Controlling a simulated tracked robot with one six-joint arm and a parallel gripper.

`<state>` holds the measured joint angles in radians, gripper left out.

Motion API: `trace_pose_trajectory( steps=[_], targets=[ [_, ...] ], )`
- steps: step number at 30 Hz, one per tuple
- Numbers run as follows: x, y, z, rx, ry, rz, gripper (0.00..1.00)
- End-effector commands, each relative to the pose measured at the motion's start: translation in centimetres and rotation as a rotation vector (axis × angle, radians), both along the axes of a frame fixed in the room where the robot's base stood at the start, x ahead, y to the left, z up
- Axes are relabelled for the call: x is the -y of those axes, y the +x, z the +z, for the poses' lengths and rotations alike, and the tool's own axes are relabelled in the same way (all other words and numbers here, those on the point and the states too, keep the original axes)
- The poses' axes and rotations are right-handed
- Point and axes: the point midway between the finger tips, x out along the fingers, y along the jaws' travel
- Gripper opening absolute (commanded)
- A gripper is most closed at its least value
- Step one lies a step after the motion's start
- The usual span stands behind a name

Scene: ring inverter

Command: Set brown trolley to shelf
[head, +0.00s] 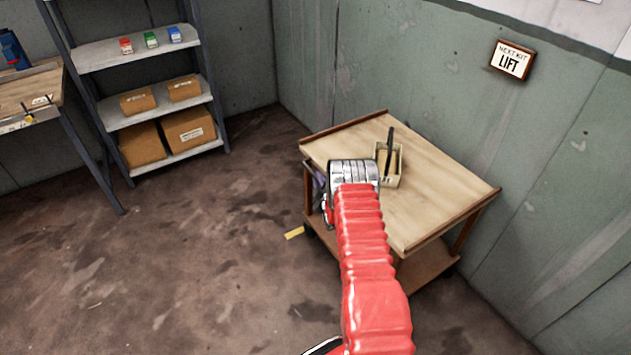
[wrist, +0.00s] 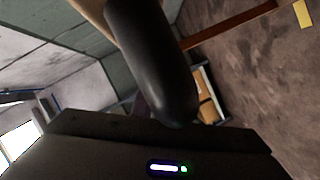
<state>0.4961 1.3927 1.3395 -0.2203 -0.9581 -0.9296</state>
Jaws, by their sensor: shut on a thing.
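The brown trolley (head: 435,195) stands by the green wall at the centre right of the head view, with a pale wooden top, brown rims and a lower deck. My gripper (head: 325,190) is at its left end, mostly hidden behind my red arm and silver wrist. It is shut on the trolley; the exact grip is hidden. In the wrist view a dark rounded bar fills the middle, with a brown trolley edge (wrist: 230,25) behind it. The grey shelf (head: 140,50) stands at the back left, and its boxes also show in the wrist view.
A beige box (head: 393,172) with a dark upright tool stands on the trolley top. A yellow mark (head: 294,232) lies on the floor left of the trolley. A workbench (head: 30,90) is at the far left. Stained floor between trolley and shelf is clear.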

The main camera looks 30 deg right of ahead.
Motion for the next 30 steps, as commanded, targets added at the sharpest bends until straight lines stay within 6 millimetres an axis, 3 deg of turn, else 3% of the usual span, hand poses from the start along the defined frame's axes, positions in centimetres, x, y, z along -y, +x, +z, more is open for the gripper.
trace_pose_trajectory(
  steps=[1,15,16,21,24,30],
  targets=[
    [0.6,-0.7,-0.8,-0.014,0.010,-0.016,0.00],
    [-0.1,-0.3,-0.7,-0.013,0.009,-0.007,0.00],
    [-0.1,-0.3,-0.7,-0.013,0.009,-0.007,0.15],
    [-0.3,0.0,-0.5,-0.009,0.007,-0.001,0.27],
    [-0.5,0.1,-0.4,-0.007,0.005,0.003,0.33],
    [-0.6,0.2,-0.2,-0.005,0.004,0.006,0.33]
  ],
)
